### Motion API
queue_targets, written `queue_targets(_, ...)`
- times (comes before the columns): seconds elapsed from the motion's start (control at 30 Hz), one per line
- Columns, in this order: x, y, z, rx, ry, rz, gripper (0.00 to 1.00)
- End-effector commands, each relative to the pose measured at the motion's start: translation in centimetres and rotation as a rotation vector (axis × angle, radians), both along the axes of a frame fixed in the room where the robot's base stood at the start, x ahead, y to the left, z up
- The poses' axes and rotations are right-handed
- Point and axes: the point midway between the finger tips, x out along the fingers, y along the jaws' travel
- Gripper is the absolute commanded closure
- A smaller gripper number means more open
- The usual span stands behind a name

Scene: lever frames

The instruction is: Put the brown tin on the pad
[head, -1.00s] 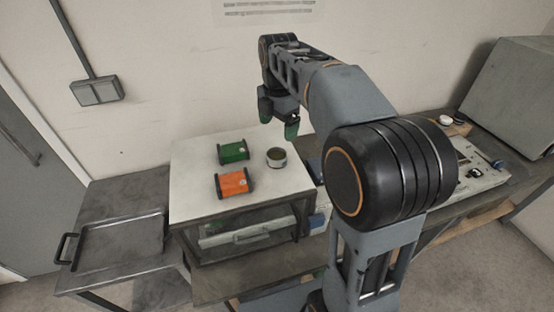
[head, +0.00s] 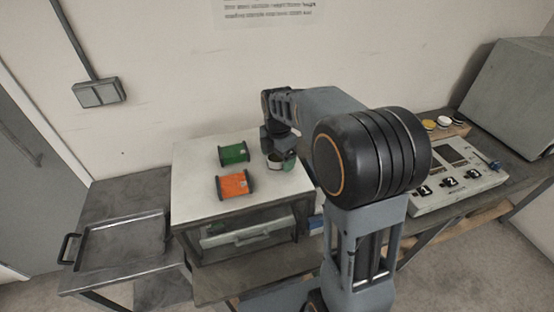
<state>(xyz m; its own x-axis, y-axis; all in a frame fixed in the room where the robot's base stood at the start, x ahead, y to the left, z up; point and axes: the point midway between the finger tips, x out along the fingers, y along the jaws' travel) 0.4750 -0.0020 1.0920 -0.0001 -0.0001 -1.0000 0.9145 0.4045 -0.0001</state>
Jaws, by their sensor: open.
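A small open tin (head: 273,164) with a pale band and a dark inside stands on the white tabletop, near its right back part. It is the only tin I can make out, and its brown colour is not clear. My gripper (head: 279,160) is open and lowered at the tin, with one finger at its right side. The gripper partly hides the tin, and I cannot tell whether the fingers touch it. I cannot make out a pad for certain.
A green spool (head: 234,153) and an orange spool (head: 233,185) lie left of the tin on the white-topped stand (head: 193,200). A grey tray (head: 120,243) with handles sits lower left. A numbered control panel (head: 455,175) stands right. The wall is close behind.

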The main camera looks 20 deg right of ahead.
Motion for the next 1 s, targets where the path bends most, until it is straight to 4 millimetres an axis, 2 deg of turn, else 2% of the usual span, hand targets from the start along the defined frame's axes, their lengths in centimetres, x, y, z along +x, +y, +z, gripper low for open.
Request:
queue_targets(0.27, -0.01, 0.02, -0.29, 0.0, 0.0, 0.0, 0.11)
queue_targets(0.9, 0.01, 0.01, -0.23, 0.0, -0.001, 0.0, 0.71)
queue_targets(1.0, 0.01, 0.01, -0.23, 0.0, -0.001, 0.0, 0.71)
